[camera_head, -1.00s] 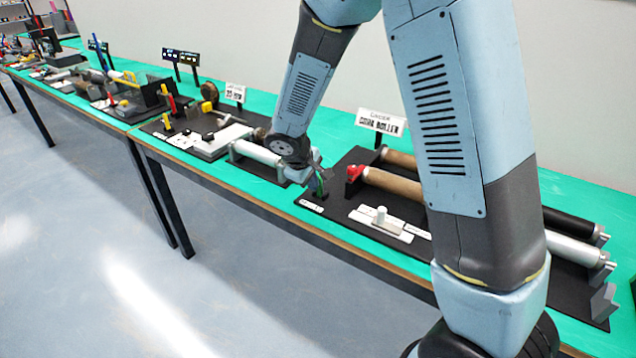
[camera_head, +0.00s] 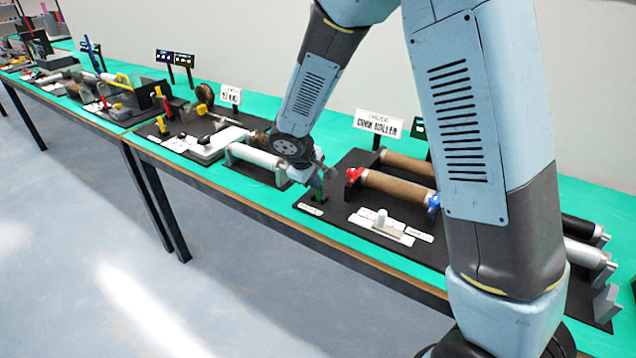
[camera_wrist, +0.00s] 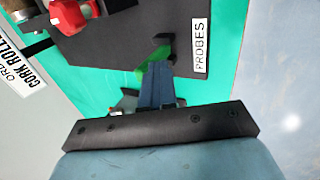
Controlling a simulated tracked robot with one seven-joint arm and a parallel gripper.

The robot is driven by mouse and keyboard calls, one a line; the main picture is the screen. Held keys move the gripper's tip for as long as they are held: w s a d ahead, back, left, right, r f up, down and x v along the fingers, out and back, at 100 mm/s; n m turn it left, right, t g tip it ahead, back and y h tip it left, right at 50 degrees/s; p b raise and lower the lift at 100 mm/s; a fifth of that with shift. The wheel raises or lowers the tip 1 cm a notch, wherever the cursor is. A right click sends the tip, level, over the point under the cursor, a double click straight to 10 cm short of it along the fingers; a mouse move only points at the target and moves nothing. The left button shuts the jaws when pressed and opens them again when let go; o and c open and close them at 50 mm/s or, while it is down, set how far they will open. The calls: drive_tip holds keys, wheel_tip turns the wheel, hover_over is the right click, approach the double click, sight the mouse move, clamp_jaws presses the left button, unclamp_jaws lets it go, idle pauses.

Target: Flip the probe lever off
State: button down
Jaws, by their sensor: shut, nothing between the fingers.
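The probe lever (camera_wrist: 154,54) is green and stands at the corner of a black board, beside a white label reading PROBES (camera_wrist: 201,46) in the wrist view. In the head view the green lever (camera_head: 319,190) is small and partly hidden by my gripper. My gripper (camera_wrist: 157,72) is shut and empty, with its blue-grey fingers at the lever in the wrist view. They overlap the lever's green part, and I cannot tell if they touch it. In the head view my gripper (camera_head: 316,178) is just above and left of the lever.
The cork roller board (camera_head: 345,212) holds rollers, a red clamp (camera_head: 354,174), a blue part (camera_head: 433,203) and a white knob (camera_head: 381,217). A cork roller sign (camera_head: 379,123) stands behind. A silver roller (camera_head: 256,157) lies left of my gripper. Other stations line the green table.

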drive_tip(key=shift+s+f, duration=0.2)
drive_tip(key=shift+f, duration=0.05)
drive_tip(key=shift+s+a, duration=0.3)
drive_tip(key=shift+s, duration=0.2)
drive_tip(key=s+v, duration=0.1)
drive_tip(key=v, duration=1)
drive_tip(key=s+d+r+m+y, duration=0.1)
drive_tip(key=s+d+r+m, duration=0.2)
drive_tip(key=d+r, duration=0.4)
drive_tip(key=s+d+r+m, duration=0.3)
drive_tip(key=d+r, duration=0.1)
drive_tip(key=d, duration=0.5)
drive_tip(key=s+d+r+m+t+y, duration=0.1)
drive_tip(key=s+d+r+m, duration=0.4)
drive_tip(key=s+d, duration=0.5)
drive_tip(key=s, duration=0.4)
drive_tip(key=shift+d+r+y, duration=0.25)
drive_tip(key=shift+d+y, duration=0.1)
drive_tip(key=shift+y, duration=0.05)
